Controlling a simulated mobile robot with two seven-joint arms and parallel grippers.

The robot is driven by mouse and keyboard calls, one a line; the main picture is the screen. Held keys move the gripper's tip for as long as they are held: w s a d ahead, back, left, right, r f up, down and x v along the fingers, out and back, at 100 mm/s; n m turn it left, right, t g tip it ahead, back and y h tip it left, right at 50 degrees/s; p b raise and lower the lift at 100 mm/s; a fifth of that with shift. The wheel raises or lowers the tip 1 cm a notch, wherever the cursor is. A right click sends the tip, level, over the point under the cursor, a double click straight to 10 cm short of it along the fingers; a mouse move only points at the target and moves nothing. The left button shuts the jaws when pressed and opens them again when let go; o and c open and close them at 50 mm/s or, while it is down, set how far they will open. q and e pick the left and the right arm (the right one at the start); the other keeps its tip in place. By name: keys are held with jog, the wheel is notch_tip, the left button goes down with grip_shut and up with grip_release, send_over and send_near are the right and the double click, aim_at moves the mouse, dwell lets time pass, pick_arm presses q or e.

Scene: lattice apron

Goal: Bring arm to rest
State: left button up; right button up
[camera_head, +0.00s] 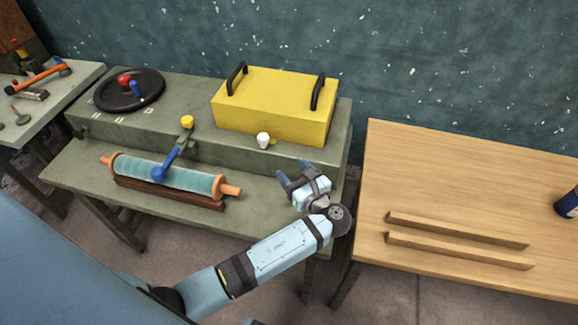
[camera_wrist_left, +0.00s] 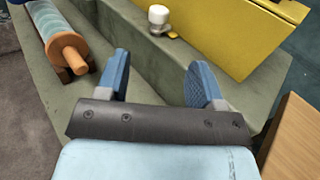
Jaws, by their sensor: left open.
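My left arm comes in from the lower left in the head view. Its gripper (camera_head: 294,175) hovers over the right end of the lower step of the green-grey bench (camera_head: 75,172). In the left wrist view the two blue fingers (camera_wrist_left: 160,80) stand wide apart with nothing between them. The gripper is apart from the yellow box and from the roller. My right gripper does not show in either view.
A roller (camera_head: 165,175) with orange handles lies left on a brown cradle. Behind stand a yellow box (camera_head: 270,105), a white knob (camera_head: 263,140), a blue lever (camera_head: 160,170) and a black disc (camera_head: 129,90). A wooden table (camera_head: 450,180) with two strips is at right.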

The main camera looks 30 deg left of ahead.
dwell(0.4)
pick_arm(q)
jog(key=s+f+n+h+p, duration=0.1)
jog(key=s+f+h, duration=0.1)
jog(key=s+f+n+h+p, duration=0.1)
jog(key=f+h, duration=0.2)
jog(key=s+f+n+h+p, duration=0.1)
jog(key=s+f+h, duration=0.1)
jog(key=f, duration=0.1)
jog(key=shift+s+h, duration=0.3)
jog(key=shift+s, duration=0.05)
jog(key=s+n+h, duration=0.1)
jog(key=s, duration=0.1)
jog(key=s+d+f+n+h+p, duration=0.1)
jog(key=n+h, duration=0.1)
jog(key=s+d+f+n+h+p, duration=0.1)
jog(key=s+h, duration=0.1)
jog(key=shift+s+f+n, duration=0.2)
jog(key=shift+s+n, duration=0.1)
jog(key=shift+n, duration=0.1)
jog(key=s+d+r+n+t+h+p, duration=0.1)
jog(key=s+r+n+t+h+p, duration=0.1)
jog(key=s+r+n+h, duration=0.4)
jog(key=s+n+p, duration=0.1)
jog(key=s+n, duration=0.2)
jog(key=n, duration=0.3)
jog(key=shift+d+n, duration=0.3)
jog(key=shift+s+r, duration=0.1)
